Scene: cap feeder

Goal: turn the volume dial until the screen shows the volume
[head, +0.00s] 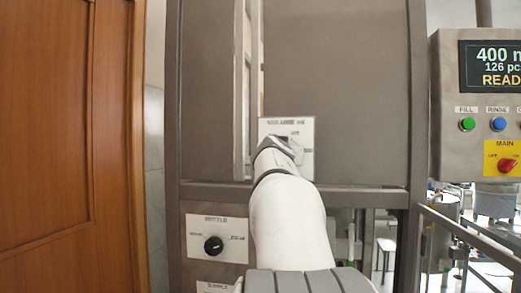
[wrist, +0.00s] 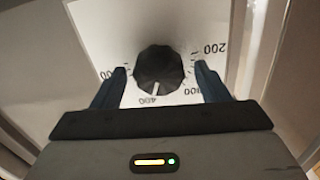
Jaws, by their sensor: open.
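The black volume dial (wrist: 158,72) shows in the wrist view on a white plate (wrist: 115,30). Its white pointer mark is at the 400 label, with the numbers appearing upside down. My gripper (wrist: 160,69) is open, with one finger on each side of the dial and visible gaps to it. In the head view my wrist covers most of the volume plate (head: 305,165), and the dial cannot be made out clearly there. The screen (head: 492,67) at the upper right reads 400 with a cut-off unit, then 126 and a cut-off READ.
A bottle dial (head: 213,245) sits on a plate below left. A control box (head: 445,110) at the right carries a green button (head: 467,124), a blue button (head: 498,124) and a red main switch (head: 507,164). A wooden door (head: 65,130) stands at the left.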

